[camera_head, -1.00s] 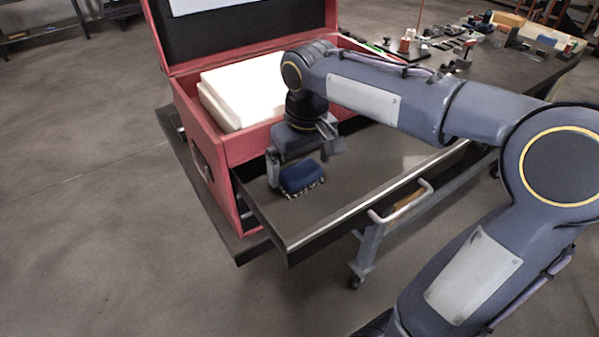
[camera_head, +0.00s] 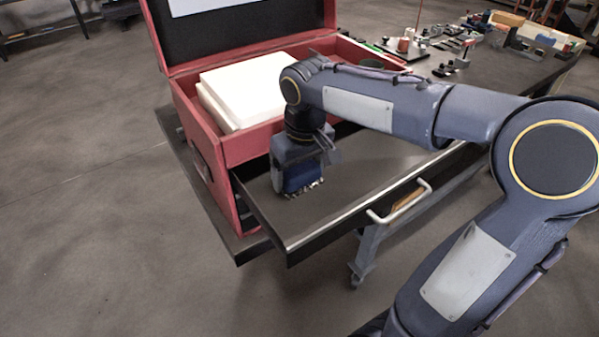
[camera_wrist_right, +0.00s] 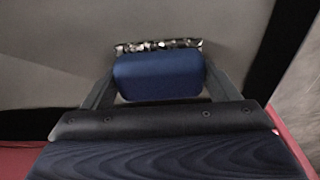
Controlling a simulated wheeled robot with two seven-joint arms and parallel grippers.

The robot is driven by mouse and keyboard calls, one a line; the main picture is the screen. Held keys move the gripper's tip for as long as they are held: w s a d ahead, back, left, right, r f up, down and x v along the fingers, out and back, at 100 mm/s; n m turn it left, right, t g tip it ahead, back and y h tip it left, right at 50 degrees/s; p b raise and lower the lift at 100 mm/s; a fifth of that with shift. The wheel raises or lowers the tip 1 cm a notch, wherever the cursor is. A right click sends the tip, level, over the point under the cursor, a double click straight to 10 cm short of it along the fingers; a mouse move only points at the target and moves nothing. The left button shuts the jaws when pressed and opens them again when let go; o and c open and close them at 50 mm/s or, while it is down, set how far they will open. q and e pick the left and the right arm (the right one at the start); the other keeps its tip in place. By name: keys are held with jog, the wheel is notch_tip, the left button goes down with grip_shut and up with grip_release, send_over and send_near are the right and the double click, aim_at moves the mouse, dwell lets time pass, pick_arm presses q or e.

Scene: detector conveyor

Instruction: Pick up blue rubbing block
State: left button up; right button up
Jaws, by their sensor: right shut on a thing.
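The blue rubbing block (camera_head: 300,178) is in the open drawer (camera_head: 345,203) of the red toolbox, near the drawer's left end. It is dark blue with a speckled, grey-white edge along its bottom. In the right wrist view the block (camera_wrist_right: 157,76) sits between the two fingers. My right gripper (camera_head: 299,186) points down over the block and is shut on it; it also shows in the right wrist view (camera_wrist_right: 158,85). The fingers partly hide the block in the head view. I cannot tell whether the block touches the drawer floor. My left gripper is not in view.
The red toolbox (camera_head: 246,148) stands open with a white block-like stack (camera_head: 250,88) in its upper tray. The drawer has a pale handle (camera_head: 402,203) along its front. The drawer floor right of the gripper is clear. A dark table (camera_head: 500,85) with small items is behind.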

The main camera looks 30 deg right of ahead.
aim_at(298, 167)
jog(key=shift+r, duration=0.45)
notch_tip(298, 167, up, 2)
jog(key=shift+r, duration=0.2)
jog(key=a+r, duration=0.1)
jog(key=s+a+r, duration=0.1)
jog(key=r, duration=0.1)
jog(key=s+a+r, duration=0.1)
jog(key=a+r, duration=0.1)
jog(key=shift+s+r+b, duration=0.15)
jog(key=shift+s+b, duration=0.1)
jog(key=shift+b, duration=0.05)
jog(key=s+a+r+b, duration=0.1)
jog(key=s+a+r, duration=0.3)
jog(key=a, duration=0.3)
jog(key=shift+s+a+r, duration=0.2)
jog(key=shift+s+a, duration=0.1)
jog(key=shift+s, duration=0.35)
jog(key=o, duration=0.4)
jog(key=shift+c, duration=1.2)
